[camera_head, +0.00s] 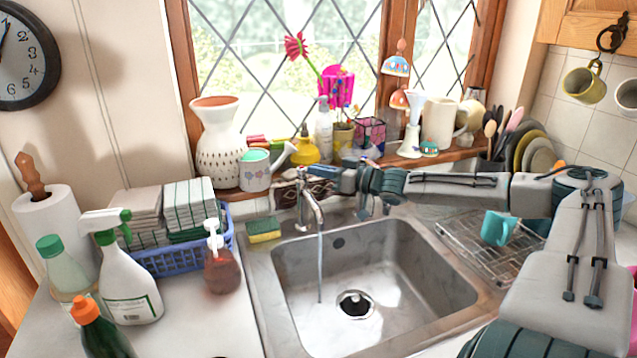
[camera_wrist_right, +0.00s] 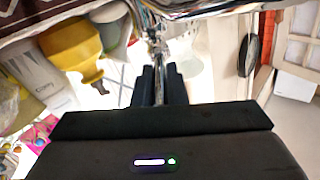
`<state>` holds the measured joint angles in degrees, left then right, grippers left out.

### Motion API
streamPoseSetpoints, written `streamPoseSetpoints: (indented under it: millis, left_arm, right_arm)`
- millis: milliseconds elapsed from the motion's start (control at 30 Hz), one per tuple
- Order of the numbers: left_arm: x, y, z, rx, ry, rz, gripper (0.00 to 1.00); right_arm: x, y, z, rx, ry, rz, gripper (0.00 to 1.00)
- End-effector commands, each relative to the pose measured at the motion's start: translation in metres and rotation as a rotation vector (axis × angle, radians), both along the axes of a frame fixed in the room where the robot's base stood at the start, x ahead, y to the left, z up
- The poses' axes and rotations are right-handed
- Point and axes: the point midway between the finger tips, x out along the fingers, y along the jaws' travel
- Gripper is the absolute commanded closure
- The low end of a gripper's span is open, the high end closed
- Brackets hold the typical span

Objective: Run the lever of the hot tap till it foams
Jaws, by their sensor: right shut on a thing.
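The silver tap (camera_head: 312,203) stands behind the sink (camera_head: 262,290), and a thin stream of water (camera_head: 320,265) runs from its spout to the basin. My right arm reaches from the right across the back of the sink. My right gripper (camera_head: 312,174) is at the top of the tap. In the right wrist view its two dark fingers (camera_wrist_right: 164,84) are shut on a narrow metal piece between them, which looks like the tap's lever. The gripper hides most of the lever in the head view. My left gripper is not in view.
A yellow-green sponge (camera_head: 264,230) lies left of the tap. A red-brown soap bottle (camera_head: 221,268) and a blue basket (camera_head: 180,258) stand farther left. The windowsill behind is crowded with pots.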

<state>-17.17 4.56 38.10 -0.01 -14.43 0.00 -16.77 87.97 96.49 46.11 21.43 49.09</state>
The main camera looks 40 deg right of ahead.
Motion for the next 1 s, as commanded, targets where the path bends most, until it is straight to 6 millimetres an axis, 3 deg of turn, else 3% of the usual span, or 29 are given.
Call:
streamPoseSetpoints:
  millis: [233,800,833,900,1000]
  left_arm:
    - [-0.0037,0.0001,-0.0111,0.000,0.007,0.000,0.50]
    - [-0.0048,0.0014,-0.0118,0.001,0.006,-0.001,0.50]
    - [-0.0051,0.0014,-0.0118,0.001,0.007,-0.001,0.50]
    - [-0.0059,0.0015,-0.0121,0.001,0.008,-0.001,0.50]
    - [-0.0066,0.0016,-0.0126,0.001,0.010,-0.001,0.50]
  right_arm:
    - [0.0026,-0.0041,0.0027,-0.005,0.001,0.037,1.00]
    - [0.0028,-0.0030,0.0047,-0.004,0.003,0.053,1.00]
    - [0.0028,-0.0030,0.0047,-0.004,0.003,0.053,0.82]
    - [0.0026,-0.0027,0.0043,-0.003,0.003,0.054,0.69]
    - [0.0023,-0.0019,0.0034,-0.002,0.004,0.055,0.66]
